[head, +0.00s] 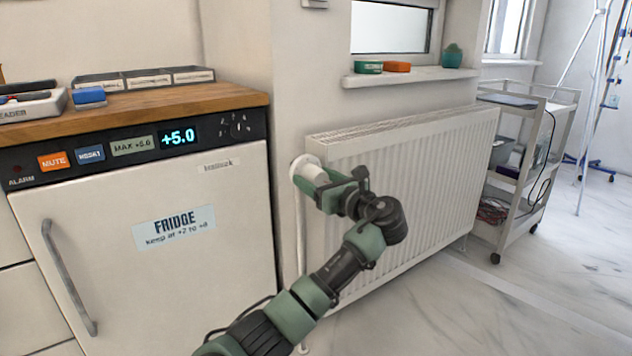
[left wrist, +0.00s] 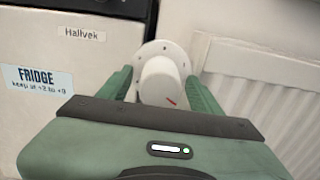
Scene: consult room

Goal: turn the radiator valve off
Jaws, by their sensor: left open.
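The radiator valve (head: 313,173) is a white round knob with a wider white collar behind it, at the left end of the white radiator (head: 420,190). In the left wrist view the valve knob (left wrist: 160,82) shows a small red mark low on its right face. My left gripper (head: 320,182) is open, with its green fingers on either side of the knob; the left wrist view shows the fingers (left wrist: 158,92) left and right of it. I cannot tell whether the fingers touch the knob. My right gripper is not in view.
A fridge (head: 150,240) with a wooden top (head: 150,112) stands close on the left. A windowsill (head: 410,77) with small items is above the radiator. The floor (head: 470,310) at the right front is clear.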

